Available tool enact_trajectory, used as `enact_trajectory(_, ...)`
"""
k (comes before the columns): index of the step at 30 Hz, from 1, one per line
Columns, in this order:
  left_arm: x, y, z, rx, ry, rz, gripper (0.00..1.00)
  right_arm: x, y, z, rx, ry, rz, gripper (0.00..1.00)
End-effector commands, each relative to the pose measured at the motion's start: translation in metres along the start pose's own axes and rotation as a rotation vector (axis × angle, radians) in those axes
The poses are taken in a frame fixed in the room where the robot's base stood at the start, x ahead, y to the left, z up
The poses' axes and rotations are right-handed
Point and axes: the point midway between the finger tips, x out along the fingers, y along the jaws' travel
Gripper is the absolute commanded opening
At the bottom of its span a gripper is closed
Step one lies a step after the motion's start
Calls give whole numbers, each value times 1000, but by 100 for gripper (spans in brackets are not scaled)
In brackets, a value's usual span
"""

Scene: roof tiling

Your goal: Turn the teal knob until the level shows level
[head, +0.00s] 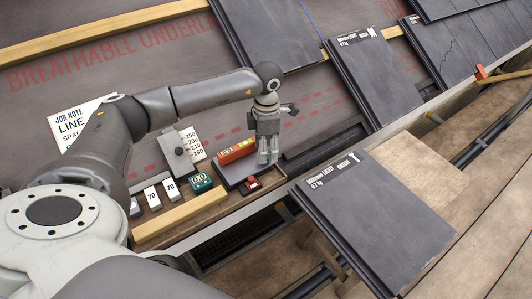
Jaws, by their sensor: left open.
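An orange-red spirit level (238,150) with a yellowish vial lies on a dark tray (233,175). The bubble in its vial is too small to read. A small teal device (201,181) with a pale display stands left of the tray; I cannot tell whether it carries a knob. No separate teal knob can be made out. My left gripper (268,159) is open and points down at the right end of the level, over the tray. I cannot tell whether it touches anything. Its fingers and wrist hide that end. My right gripper is not in view.
A small red-and-black item (251,184) sits at the tray's front. A grey gauge with a number scale (184,146), white blocks marked 70 (153,197) and a wooden batten (180,219) lie to the left. Slate tiles (375,222) lie right; a gutter runs in front.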

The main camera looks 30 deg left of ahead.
Motion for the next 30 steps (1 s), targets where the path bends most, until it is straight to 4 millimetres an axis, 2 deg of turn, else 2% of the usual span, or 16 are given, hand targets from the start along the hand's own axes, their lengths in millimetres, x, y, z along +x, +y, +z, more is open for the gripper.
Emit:
enact_trajectory(1, -12, 1, 1, 0, -5, 3, 49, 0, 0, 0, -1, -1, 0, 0)
enact_trajectory(6, -50, 1, 1, 0, -4, 3, 49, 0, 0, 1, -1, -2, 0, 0)
enact_trajectory(12, -81, 0, 1, 1, -2, 1, 49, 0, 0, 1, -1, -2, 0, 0)
enact_trajectory(18, -93, 0, 0, 1, 0, 0, 49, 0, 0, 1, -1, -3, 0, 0)
enact_trajectory(30, -93, -1, 0, 1, 0, -1, 49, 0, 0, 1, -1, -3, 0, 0)
